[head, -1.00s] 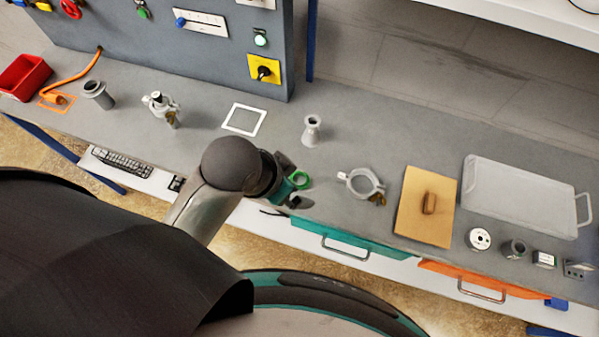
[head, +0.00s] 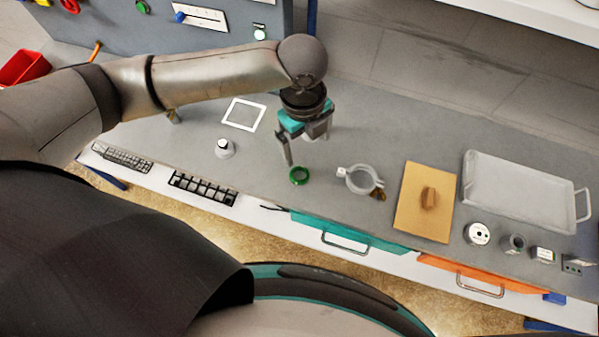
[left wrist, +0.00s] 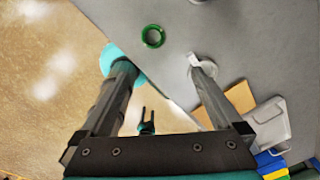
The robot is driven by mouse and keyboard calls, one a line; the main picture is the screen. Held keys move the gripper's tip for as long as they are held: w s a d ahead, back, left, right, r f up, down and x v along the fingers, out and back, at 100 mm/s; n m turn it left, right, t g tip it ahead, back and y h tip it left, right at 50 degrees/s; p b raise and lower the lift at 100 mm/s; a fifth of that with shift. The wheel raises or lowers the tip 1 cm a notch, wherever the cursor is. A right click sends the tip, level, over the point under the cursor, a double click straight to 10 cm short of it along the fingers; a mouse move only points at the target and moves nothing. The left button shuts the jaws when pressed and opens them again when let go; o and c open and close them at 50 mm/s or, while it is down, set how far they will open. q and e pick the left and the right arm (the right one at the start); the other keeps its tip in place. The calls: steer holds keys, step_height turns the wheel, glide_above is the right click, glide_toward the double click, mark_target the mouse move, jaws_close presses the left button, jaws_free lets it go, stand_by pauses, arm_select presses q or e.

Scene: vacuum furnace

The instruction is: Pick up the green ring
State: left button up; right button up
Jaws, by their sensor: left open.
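The green ring (head: 299,182) lies flat on the grey bench near its front edge. It also shows in the left wrist view (left wrist: 153,45), just beyond my fingertips. My left gripper (head: 306,151) is open and empty, reaching down over the bench. One finger ends just behind the ring in the head view; the other is further right and back. In the left wrist view the two fingers (left wrist: 160,64) are wide apart with nothing between them. A small dark two-pronged shape (left wrist: 147,124) low in that view may be my right gripper; its opening is unclear.
A grey clamp ring (head: 360,180) lies close to the right of the green ring. Further right are a tan board (head: 413,225) with a brown block and a pale tray (head: 515,190). A white square outline (head: 244,114) is left. Teal and orange drawers run along the front.

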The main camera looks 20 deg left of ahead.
arm_select(q)
steer(key=a, duration=0.2)
glide_above(299, 174)
steer(key=shift+m+y, duration=0.3)
steer(key=shift+m, duration=0.1)
steer(key=f, duration=0.6)
steer(key=f+b, duration=0.1)
steer(key=f, duration=0.2)
steer(key=shift+w+a+f, duration=0.1)
steer(key=shift+w+a, duration=0.1)
steer(key=shift+a, duration=0.05)
steer(key=shift+s+d+f, duration=0.1)
steer(key=shift+d+f, duration=0.05)
steer(key=shift+f, duration=1.3)
steer(key=shift+s+d+f, duration=0.1)
steer(key=shift+f, duration=1.35)
steer(key=shift+c, duration=0.3)
steer(key=c, duration=1.3)
